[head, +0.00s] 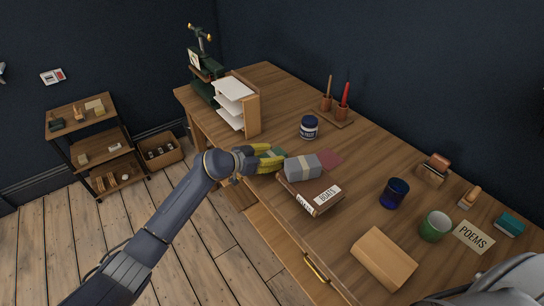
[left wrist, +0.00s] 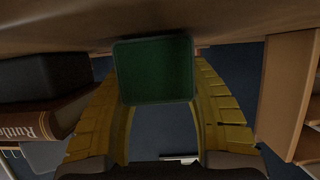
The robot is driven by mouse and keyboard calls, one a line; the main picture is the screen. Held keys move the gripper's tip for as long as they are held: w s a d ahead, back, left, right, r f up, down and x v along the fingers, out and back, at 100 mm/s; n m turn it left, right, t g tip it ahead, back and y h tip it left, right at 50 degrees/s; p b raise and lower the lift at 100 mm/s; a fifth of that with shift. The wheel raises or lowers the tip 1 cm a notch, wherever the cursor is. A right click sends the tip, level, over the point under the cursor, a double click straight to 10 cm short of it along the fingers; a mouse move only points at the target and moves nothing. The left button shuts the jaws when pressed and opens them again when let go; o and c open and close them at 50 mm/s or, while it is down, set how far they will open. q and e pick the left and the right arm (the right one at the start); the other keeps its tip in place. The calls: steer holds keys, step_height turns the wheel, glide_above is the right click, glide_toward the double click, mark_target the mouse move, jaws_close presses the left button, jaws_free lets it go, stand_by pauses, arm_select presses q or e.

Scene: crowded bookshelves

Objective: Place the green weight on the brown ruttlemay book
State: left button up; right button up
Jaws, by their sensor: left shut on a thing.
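My left gripper (head: 266,158) has yellow fingers and is shut on the green weight (left wrist: 153,72), a dark green block between the fingers in the left wrist view. In the head view only a small part of the weight (head: 279,152) shows beyond the fingers. The weight is close to the desk top; I cannot tell whether it touches. The brown ruttlemay book (left wrist: 45,120) shows its lettered spine at the left of the left wrist view. In the head view the brown book (head: 300,188) lies right of the gripper, partly covered by a grey banded block (head: 303,167). My right gripper is not in view.
A paper organiser (head: 252,115) is left of the jar.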

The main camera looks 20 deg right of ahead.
arm_select(q)
steer(key=o, duration=1.5)
steer(key=shift+f, duration=0.1)
steer(key=shift+o, duration=0.2)
